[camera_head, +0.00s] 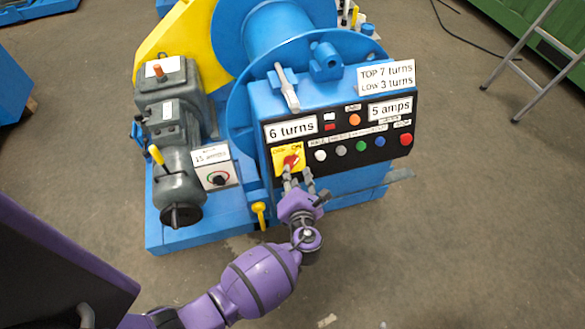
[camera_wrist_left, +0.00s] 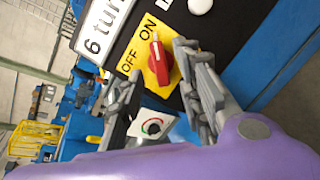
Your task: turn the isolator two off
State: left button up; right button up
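A red rotary switch knob (camera_head: 291,160) sits on a yellow plate marked OFF and ON, on the black front panel of the blue machine. In the left wrist view the red knob (camera_wrist_left: 158,62) has its narrow end with a pale mark toward ON. My left gripper (camera_head: 297,176) is at the plate's lower edge. Its grey fingers are spread, one on each side of the knob, in the left wrist view (camera_wrist_left: 152,66). I cannot tell whether either finger touches it. No label reads "isolator two". My right gripper is not in view.
A dial (camera_head: 218,178) on a white plate is left of the panel. Coloured buttons, including a white one (camera_head: 320,155), lie right of the knob. A grey lever (camera_head: 287,88) rises above the panel, and a yellow handle (camera_head: 260,212) is below.

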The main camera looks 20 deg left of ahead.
aim_at(292, 167)
pick_arm(q)
jog(key=shift+x, duration=1.95)
jog(key=shift+s, duration=0.1)
grip_shut()
